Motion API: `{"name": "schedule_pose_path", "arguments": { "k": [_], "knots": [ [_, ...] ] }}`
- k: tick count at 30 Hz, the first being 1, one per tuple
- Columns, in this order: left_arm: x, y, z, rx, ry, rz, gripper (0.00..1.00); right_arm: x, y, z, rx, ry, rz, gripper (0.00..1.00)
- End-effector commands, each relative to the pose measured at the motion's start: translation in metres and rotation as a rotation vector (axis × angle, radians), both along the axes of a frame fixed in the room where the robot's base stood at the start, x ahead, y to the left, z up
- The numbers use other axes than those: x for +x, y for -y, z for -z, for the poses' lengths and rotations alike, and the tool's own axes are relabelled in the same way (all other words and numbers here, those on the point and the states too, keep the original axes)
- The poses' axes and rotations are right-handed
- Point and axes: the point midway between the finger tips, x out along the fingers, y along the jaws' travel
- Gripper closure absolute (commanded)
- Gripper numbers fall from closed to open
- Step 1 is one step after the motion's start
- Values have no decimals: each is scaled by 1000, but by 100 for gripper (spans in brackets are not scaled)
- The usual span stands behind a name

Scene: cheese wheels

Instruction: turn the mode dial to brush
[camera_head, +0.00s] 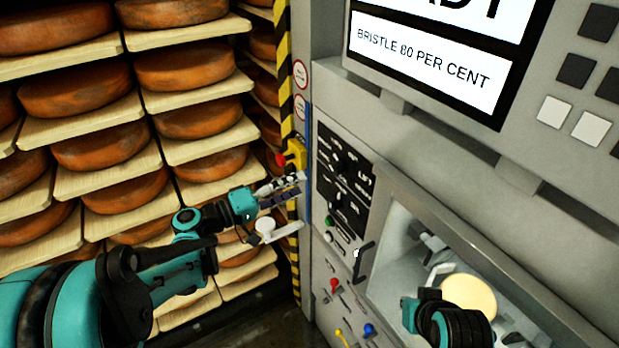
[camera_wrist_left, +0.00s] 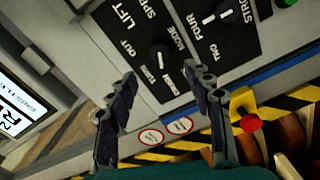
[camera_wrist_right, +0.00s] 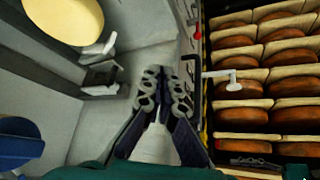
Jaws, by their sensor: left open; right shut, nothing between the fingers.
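The mode dial (camera_wrist_left: 160,57) is a dark knob on a black panel, with small printed words around it. In the left wrist view a white mark shows on its lower side; I cannot read for sure which word it points to. The same black panel (camera_head: 358,182) is on the machine front in the head view. My left gripper (camera_head: 296,185) is open and empty, left of the panel and apart from it. My right gripper (camera_wrist_right: 167,78) is shut and empty, by the machine's bay.
Two more knobs (camera_wrist_left: 209,18) share the panel area. A yellow box with a red button (camera_head: 291,156) is by the striped post. Green and white buttons sit below the panel. A pale cheese wheel (camera_head: 468,294) is in the bay. Cheese shelves (camera_head: 85,180) fill the left.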

Motion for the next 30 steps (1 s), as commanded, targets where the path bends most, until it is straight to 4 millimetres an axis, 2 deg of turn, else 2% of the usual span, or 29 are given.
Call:
{"name": "schedule_pose_path", "arguments": {
  "k": [1, 6, 12, 15, 20, 30],
  "knots": [
    [3, 3, -5, 51, 71, 2, 49, 0, 0, -10, 0, 0, 0, 100],
    [11, 12, -7, 291, 404, 1, 49, 0, 0, -34, 0, 0, 0, 100],
    [17, 21, -4, 531, 736, 0, 49, 0, 0, -52, 0, 0, 0, 100],
    [19, 24, -2, 601, 831, 0, 49, 0, 0, -56, 0, 0, 0, 100],
    [23, 30, -1, 639, 886, 1, 49, 0, 0, -58, 0, 0, 0, 100],
    [54, 73, -1, 638, 885, 1, 49, 0, 0, -66, 0, 0, 0, 100]
  ]
}}
